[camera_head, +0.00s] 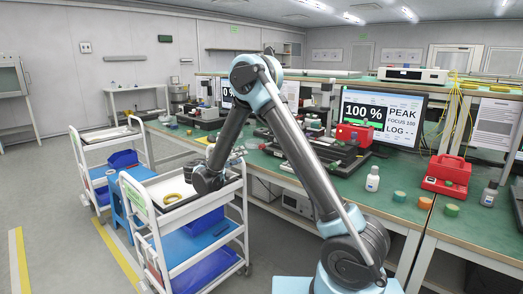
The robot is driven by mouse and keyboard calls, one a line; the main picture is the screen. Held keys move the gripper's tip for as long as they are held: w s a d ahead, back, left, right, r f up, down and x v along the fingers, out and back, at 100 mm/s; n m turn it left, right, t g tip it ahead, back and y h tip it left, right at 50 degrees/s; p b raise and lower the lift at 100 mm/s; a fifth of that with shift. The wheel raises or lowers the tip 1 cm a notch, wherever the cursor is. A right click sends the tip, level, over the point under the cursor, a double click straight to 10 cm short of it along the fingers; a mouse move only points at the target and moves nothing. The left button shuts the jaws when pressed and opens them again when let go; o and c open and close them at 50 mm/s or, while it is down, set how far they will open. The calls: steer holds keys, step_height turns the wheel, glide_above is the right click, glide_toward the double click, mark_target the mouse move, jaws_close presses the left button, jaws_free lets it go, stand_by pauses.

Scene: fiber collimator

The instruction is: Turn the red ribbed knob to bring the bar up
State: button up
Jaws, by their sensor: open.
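The right monitor (382,115) shows 100 %, a green bar and the words PEAK, FOCUS 100 and LOG. A left monitor (228,93), partly hidden behind my arm, shows a figure ending in 0 %; its bar cannot be made out. I cannot pick out the red ribbed knob for certain. Dark optical stages (325,150) stand on the green bench in front of the right monitor, partly covered by my arm. My gripper (208,181) is at the low end of my arm, over the white cart's top and apart from the bench instruments. It is open; its fingers are hard to make out.
A white cart (170,222) with a yellow tape roll (172,198) stands before the green bench (385,205). A red box (355,133), a red power unit (446,175) and a white bottle (373,178) are on the bench. Another cart stands farther left. The floor at left is clear.

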mark_target(260, 147)
steer(key=x, duration=1.7)
jaws_close()
